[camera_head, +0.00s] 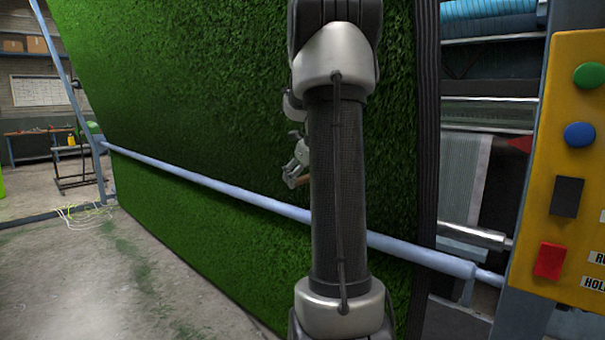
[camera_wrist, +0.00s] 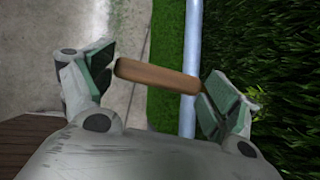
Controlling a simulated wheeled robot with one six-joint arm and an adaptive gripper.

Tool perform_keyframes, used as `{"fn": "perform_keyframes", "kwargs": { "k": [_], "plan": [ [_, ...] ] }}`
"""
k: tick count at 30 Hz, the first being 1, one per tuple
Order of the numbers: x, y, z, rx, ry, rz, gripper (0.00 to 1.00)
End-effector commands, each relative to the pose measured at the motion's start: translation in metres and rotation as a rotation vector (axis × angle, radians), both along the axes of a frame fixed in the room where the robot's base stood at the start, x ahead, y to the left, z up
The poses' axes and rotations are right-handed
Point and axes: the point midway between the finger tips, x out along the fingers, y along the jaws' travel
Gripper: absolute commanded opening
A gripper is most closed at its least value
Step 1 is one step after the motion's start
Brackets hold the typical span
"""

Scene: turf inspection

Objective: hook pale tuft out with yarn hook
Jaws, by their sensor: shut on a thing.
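My gripper (camera_wrist: 160,82) is shut on the wooden handle of the yarn hook (camera_wrist: 157,76), which lies crosswise between the two fingers in the wrist view. The hook's metal end cannot be made out. In the head view my gripper (camera_head: 297,166) is partly hidden behind my arm, in front of the green turf (camera_head: 200,80), with a bit of the brown handle (camera_head: 297,182) showing low at the fingers. The turf hangs as a tall upright sheet, and is at the right in the wrist view (camera_wrist: 285,60).
A pale blue rail (camera_head: 215,185) crosses in front of the turf. A yellow control panel (camera_head: 570,150) with coloured buttons stands at the right, beside machine rollers (camera_head: 488,112). The concrete floor (camera_head: 90,270) at left is mostly open.

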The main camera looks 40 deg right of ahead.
Motion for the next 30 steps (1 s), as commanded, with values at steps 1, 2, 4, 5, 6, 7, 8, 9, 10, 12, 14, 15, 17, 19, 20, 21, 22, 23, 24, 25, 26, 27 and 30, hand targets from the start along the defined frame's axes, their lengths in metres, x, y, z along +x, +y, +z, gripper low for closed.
{"fn": "perform_keyframes", "kwargs": {
  "k": [1,2,4,5,6,7,8,9,10,12,14,15,17,19,20,21,22,23,24,25,26,27,30],
  "plan": [
    [0.0,-0.001,-0.004,0.0,0.001,0.0,0.61],
    [0.0,-0.001,-0.005,0.0,0.0,0.0,0.61],
    [0.0,-0.002,-0.008,0.0,0.0,0.0,0.61],
    [0.0,-0.002,-0.009,0.0,0.0,0.0,0.61],
    [0.0,-0.002,-0.01,0.0,0.0,0.0,0.61],
    [0.0,-0.002,-0.01,0.0,0.0,0.0,0.61],
    [0.0,-0.002,-0.011,0.0,0.0,0.0,0.61],
    [0.0,-0.002,-0.012,0.001,0.0,-0.001,0.61],
    [0.0,-0.003,-0.013,0.001,0.0,-0.001,0.61],
    [0.0,-0.004,-0.016,0.001,0.0,-0.001,0.61],
    [0.0,-0.005,-0.019,0.0,0.0,0.0,0.61],
    [0.0,-0.006,-0.022,0.0,0.0,0.0,0.61],
    [0.001,-0.008,-0.026,0.0,0.001,0.0,0.61],
    [0.001,-0.009,-0.029,0.001,0.001,-0.001,0.61],
    [0.001,-0.009,-0.03,0.001,0.001,-0.001,0.61],
    [0.001,-0.009,-0.031,0.001,0.0,-0.001,0.61],
    [0.001,-0.009,-0.03,0.0,0.0,0.0,0.61],
    [0.001,-0.009,-0.03,0.0,0.0,0.0,0.61],
    [0.001,-0.009,-0.029,0.0,-0.001,0.0,0.61],
    [0.001,-0.009,-0.028,0.0,-0.001,0.0,0.61],
    [0.001,-0.009,-0.027,0.0,-0.001,0.0,0.61],
    [0.001,-0.009,-0.025,-0.001,-0.002,0.0,0.61],
    [0.001,-0.008,-0.019,-0.003,-0.003,0.001,0.61]
  ]
}}
